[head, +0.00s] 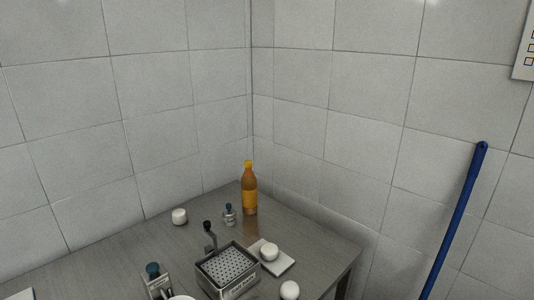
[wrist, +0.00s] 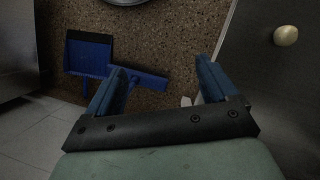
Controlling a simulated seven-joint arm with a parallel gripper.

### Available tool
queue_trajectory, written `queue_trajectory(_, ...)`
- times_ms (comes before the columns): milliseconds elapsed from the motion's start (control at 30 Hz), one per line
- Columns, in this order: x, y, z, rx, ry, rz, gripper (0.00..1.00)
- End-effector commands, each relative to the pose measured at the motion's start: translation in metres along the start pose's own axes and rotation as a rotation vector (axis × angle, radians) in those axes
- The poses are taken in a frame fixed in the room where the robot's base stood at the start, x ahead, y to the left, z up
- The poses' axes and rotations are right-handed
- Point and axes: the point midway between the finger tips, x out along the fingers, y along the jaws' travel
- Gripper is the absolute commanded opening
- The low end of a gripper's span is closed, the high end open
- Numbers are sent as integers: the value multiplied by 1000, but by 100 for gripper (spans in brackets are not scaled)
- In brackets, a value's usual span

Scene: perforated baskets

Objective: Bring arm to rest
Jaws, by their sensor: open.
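My gripper (wrist: 158,84) shows in the wrist view with its two blue fingers spread apart. It is open and nothing is between the fingers. It points down toward a brown speckled floor (wrist: 190,45). My gripper does not show in the head view.
In the head view, a table (head: 110,245) in the room corner holds an orange bottle (head: 250,195), a perforated metal basket (head: 228,267) and several white round items. A blue pole (head: 455,220) leans at right.

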Motion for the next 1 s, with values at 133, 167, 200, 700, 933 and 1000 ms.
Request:
queue_trajectory(133, 37, -2, 41, -76, -56, 30, 86)
queue_trajectory(167, 44, -2, 49, -92, -66, 36, 86)
queue_trajectory(200, 53, -2, 59, -113, -81, 43, 86)
queue_trajectory(700, 129, 14, 169, -323, -230, 118, 86)
queue_trajectory(933, 132, 16, 174, -333, -238, 121, 86)
queue_trajectory(1000, 132, 16, 174, -333, -238, 121, 86)
